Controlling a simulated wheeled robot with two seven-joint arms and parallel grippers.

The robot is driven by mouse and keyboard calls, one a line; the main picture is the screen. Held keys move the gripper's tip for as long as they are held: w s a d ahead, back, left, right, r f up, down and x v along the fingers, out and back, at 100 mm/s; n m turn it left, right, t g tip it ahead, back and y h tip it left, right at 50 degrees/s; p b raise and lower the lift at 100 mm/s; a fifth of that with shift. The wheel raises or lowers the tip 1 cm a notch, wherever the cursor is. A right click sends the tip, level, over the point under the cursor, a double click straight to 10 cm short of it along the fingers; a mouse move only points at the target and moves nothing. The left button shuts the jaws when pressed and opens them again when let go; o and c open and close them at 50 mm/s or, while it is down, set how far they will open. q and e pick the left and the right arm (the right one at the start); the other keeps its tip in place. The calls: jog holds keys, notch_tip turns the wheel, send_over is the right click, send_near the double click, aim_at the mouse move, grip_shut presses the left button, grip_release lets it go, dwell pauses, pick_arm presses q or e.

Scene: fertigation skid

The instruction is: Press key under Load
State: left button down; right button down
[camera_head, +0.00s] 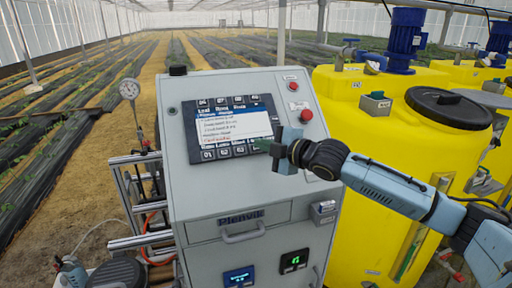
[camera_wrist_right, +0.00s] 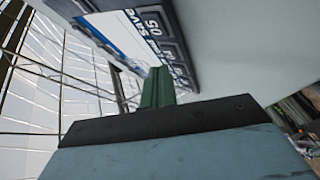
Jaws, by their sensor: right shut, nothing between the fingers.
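The control panel (camera_head: 232,128) is a dark unit with a lit screen on the sloped top of a grey cabinet. Numbered keys line its upper and lower edges, with small labels beside them on the screen. A label at the upper left seems to read Load (camera_head: 203,112); the lower labels are too small to read surely. My right gripper (camera_head: 264,146) is shut and empty, its green fingertips by the panel's lower right corner. In the right wrist view the fingertips (camera_wrist_right: 158,86) are close to the panel's edge, near a key marked 05 (camera_wrist_right: 153,25) and the label Save; contact cannot be told.
A red button (camera_head: 306,115) and a smaller one (camera_head: 293,86) sit right of the panel, near my right gripper. A drawer handle (camera_head: 243,233) juts out below. Yellow tanks (camera_head: 345,110) stand close on the right. The space before the panel's left part is clear.

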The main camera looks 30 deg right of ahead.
jog(key=shift+s+a+r+p, duration=0.2)
jog(key=shift+s+r+p, duration=0.4)
jog(key=shift+s+r, duration=0.3)
jog(key=shift+s+a+r+p, duration=0.15)
jog(key=shift+s+r+p, duration=0.55)
jog(key=shift+r, duration=0.3)
